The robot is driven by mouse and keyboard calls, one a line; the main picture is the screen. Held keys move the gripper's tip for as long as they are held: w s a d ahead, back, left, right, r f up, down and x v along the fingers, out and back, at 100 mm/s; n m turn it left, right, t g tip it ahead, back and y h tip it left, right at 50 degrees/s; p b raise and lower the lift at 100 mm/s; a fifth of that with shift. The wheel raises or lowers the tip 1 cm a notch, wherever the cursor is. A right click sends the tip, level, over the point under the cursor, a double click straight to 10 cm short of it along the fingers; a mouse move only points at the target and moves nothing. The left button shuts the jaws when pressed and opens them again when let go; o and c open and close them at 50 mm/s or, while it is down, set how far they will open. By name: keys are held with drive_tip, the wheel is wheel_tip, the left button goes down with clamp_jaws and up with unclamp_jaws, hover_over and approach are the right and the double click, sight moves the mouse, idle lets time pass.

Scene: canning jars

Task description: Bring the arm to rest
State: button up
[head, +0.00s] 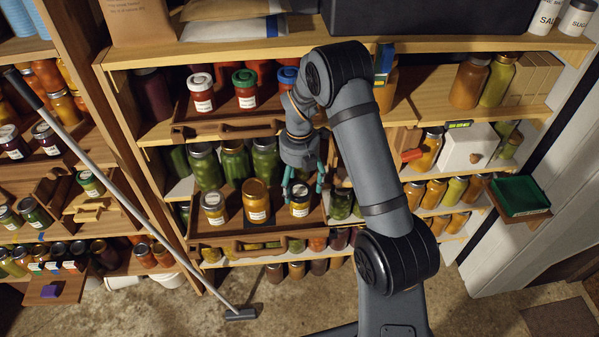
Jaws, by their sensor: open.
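My arm reaches from the lower right up to the shelves and bends down at the wrist. My gripper (304,186) points down over the middle shelf, with its teal fingers apart. A dark-lidded jar with a white label (299,210) stands upright directly below or between the fingers; I cannot tell whether they touch it. The jar stands in a wooden tray (235,237), to the right of an orange-lidded jar (256,203) and another labelled jar (215,210).
Green jars (235,160) stand behind the gripper's tray. A grey pole (135,205) leans at the left. A green bin (519,196) sits at the right. Floor (110,312) shows in front.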

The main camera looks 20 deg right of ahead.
wheel_tip(320, 180, up, 7)
drive_tip(key=shift+f, duration=0.2)
drive_tip(key=shift+f, duration=0.1)
wheel_tip(320, 180, down, 12)
drive_tip(key=shift+s+r, duration=0.1)
drive_tip(key=shift+m, duration=0.5)
drive_tip(key=shift+m+b, duration=0.45)
drive_tip(key=shift+m, duration=1.15)
